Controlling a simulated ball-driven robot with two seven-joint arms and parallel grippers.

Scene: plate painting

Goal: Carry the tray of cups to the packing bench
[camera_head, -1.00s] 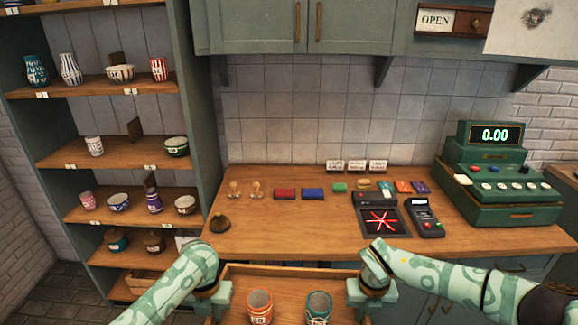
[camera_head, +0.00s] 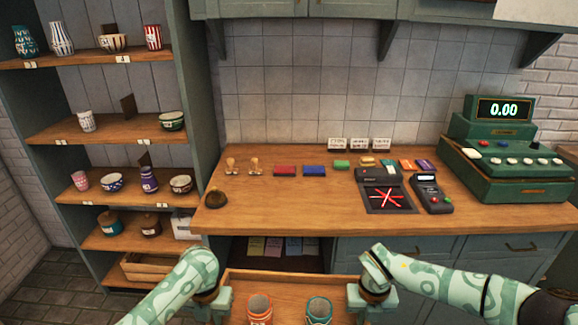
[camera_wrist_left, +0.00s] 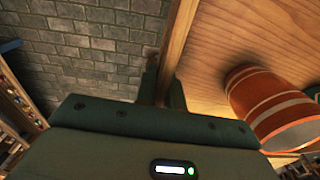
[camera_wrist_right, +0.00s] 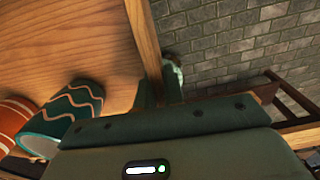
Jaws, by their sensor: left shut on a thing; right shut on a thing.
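A wooden tray (camera_head: 290,276) is held level in front of me at the bottom of the head view. An orange striped cup (camera_head: 259,309) and a teal striped cup (camera_head: 319,309) stand on it side by side. My left gripper (camera_head: 217,296) is shut on the tray's left wall, which runs between its fingers in the left wrist view (camera_wrist_left: 179,45). My right gripper (camera_head: 365,294) is shut on the tray's right wall, seen in the right wrist view (camera_wrist_right: 144,45). The tray's near edge is out of the head view.
A wooden counter (camera_head: 300,215) lies ahead, with a card terminal (camera_head: 431,194), stamps, pads and a green cash register (camera_head: 510,160). Shelves of pottery (camera_head: 130,128) stand at the left. An open cubby (camera_head: 277,246) is under the counter.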

